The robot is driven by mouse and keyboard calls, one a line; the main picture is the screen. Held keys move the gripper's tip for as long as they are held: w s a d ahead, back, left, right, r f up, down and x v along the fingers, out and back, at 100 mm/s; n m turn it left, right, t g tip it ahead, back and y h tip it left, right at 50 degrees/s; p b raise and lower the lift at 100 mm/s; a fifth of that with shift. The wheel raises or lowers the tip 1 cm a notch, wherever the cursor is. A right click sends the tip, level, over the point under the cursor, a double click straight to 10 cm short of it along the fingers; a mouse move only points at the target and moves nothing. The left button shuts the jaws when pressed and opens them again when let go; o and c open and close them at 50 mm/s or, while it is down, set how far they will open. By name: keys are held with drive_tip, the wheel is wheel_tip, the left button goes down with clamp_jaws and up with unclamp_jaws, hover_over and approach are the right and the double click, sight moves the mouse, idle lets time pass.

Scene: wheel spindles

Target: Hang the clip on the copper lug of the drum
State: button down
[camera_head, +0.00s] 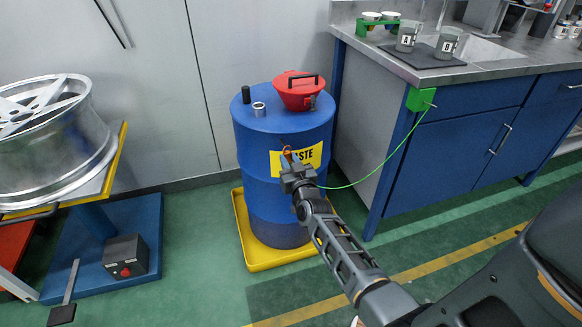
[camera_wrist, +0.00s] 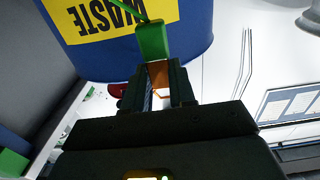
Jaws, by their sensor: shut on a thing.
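The blue drum (camera_head: 254,190) stands upright with a yellow WASTE label (camera_head: 313,157), which also shows upside down in the wrist view (camera_wrist: 85,22). My gripper (camera_head: 292,170) is in front of the label. In the wrist view my gripper (camera_wrist: 160,92) is shut on the clip, whose green body (camera_wrist: 152,42) shows just beyond the fingertips against the drum. A copper-coloured piece (camera_wrist: 158,74) shows between the fingers. A small orange-red part (camera_head: 287,152) sits at my gripper's tip; I cannot tell whether it is the clip or the lug, or whether they touch.
A green wire (camera_head: 372,178) runs from a green box (camera_head: 420,99) on the bench corner to my gripper. A red lidded funnel (camera_head: 297,92) stands on the drum. The drum stands in a yellow tray (camera_head: 244,232). A blue bench (camera_head: 455,150) is at right, a wheel (camera_head: 50,140) at left.

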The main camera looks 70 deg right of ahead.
drive_tip(key=shift+b+x, duration=0.75)
drive_tip(key=shift+x, duration=0.4)
drive_tip(key=shift+w+d+f+b, duration=0.5)
drive_tip(key=shift+d+f+b, duration=0.05)
drive_tip(key=shift+b, duration=0.1)
drive_tip(key=c, duration=0.8)
unclamp_jaws()
drive_tip(key=shift+c, duration=0.2)
drive_tip(key=p+v, duration=0.3)
drive_tip(key=v, duration=0.4)
drive_tip(key=shift+s+a, duration=0.25)
drive_tip(key=shift+s, duration=0.05)
drive_tip(key=shift+a, duration=0.1)
